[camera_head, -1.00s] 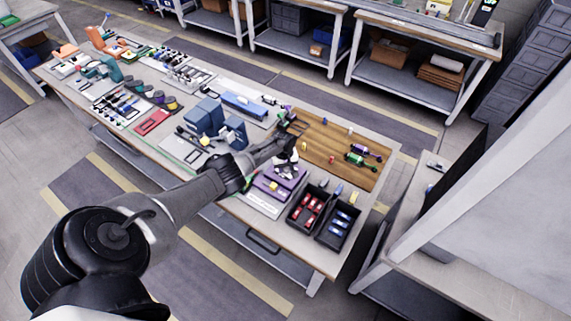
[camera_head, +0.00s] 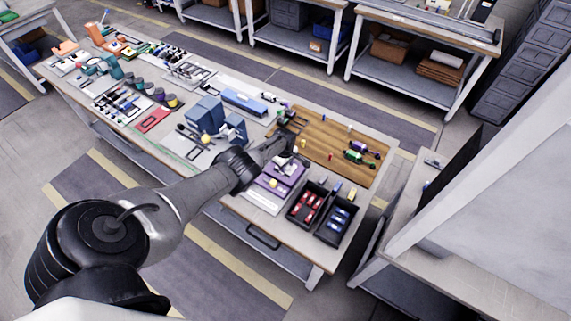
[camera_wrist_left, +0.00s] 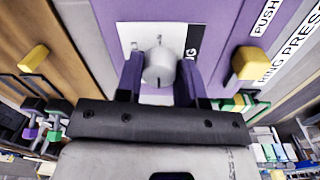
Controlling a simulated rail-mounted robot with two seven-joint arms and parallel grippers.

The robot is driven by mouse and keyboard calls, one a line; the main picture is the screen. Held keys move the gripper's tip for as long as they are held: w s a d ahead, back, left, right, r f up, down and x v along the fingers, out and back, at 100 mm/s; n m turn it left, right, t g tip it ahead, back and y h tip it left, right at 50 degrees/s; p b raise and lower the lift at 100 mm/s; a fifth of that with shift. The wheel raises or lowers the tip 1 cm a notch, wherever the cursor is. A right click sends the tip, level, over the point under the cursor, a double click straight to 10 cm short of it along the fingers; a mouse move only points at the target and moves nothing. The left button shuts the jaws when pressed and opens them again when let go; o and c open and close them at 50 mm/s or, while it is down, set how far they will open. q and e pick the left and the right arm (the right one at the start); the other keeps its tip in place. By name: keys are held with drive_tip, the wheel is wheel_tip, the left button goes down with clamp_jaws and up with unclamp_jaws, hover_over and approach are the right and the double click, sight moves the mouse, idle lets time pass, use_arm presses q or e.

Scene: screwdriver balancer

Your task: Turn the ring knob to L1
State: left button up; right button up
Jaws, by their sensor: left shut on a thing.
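The ring knob (camera_wrist_left: 159,66) is a round silver dial with a dark pointer line on a white plate (camera_wrist_left: 127,36) of the purple station. The purple station (camera_head: 290,171) stands near the front right of the bench in the head view. My left gripper (camera_wrist_left: 160,76) has one finger on each side of the knob and is shut on it. It also shows at the purple station in the head view (camera_head: 285,150), where the arm hides part of it. The plate's markings are too small to read. My right gripper is not in view.
Yellow knobs (camera_wrist_left: 248,63) and (camera_wrist_left: 33,57) flank the gripper in the wrist view. Two black bins (camera_head: 306,204) with red and blue parts stand to the right of the purple station. A wooden board (camera_head: 335,140) lies behind.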

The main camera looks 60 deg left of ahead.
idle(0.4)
use_arm(q)
drive_tip(key=o, duration=0.9)
drive_tip(key=shift+s+r+p, duration=0.2)
drive_tip(key=shift+r+p, duration=2.5)
drive_tip(key=shift+r, duration=0.75)
drive_tip(key=shift+s+r+p, duration=0.15)
drive_tip(key=shift+r+p, duration=2.5)
drive_tip(key=shift+r, duration=0.8)
